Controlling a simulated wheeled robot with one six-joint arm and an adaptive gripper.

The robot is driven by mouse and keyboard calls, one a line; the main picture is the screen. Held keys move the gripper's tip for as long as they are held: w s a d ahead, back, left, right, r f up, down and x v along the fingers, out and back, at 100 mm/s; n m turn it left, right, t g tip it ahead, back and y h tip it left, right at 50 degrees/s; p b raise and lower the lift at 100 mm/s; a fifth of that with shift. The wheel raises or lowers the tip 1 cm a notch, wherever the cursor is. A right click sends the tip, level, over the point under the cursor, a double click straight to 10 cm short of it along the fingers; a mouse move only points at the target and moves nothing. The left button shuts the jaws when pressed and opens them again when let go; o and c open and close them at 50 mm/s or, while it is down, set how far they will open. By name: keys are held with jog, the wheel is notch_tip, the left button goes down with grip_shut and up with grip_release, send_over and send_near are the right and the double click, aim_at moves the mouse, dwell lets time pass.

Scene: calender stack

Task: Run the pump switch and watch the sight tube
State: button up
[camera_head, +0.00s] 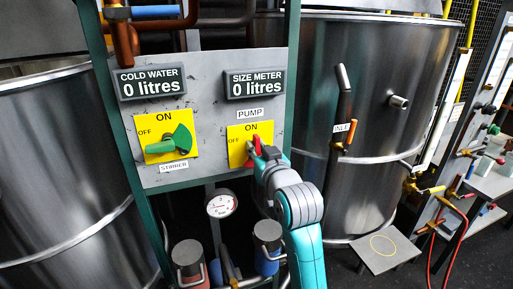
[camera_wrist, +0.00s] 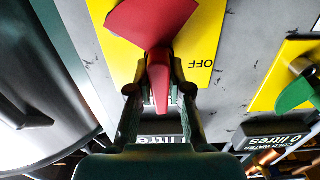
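The pump switch (camera_wrist: 158,22) is a red rotary handle on a yellow ON/OFF plate (camera_head: 236,137) under the PUMP label. Its narrow lever points up toward ON in the head view, down in the inverted wrist view. My gripper (camera_wrist: 160,88) has one finger on each side of the lever; whether they press on it is unclear. In the head view my gripper (camera_head: 262,158) covers part of the switch. The size meter (camera_head: 255,84) above reads 0 litres. A pale upright tube (camera_head: 450,108) stands at right; I cannot tell if it is the sight tube or holds liquid.
The green stirrer switch (camera_head: 170,144) points to OFF, left of the pump switch. The cold water meter (camera_head: 151,82) reads 0 litres. A pressure gauge (camera_head: 221,204) sits below the panel. Large steel vats (camera_head: 60,170) stand at both sides. A low stand (camera_head: 372,262) is at lower right.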

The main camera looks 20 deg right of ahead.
jog(key=o, duration=0.3)
jog(key=shift+o, duration=0.2)
jog(key=s, duration=1.2)
dwell(6.3)
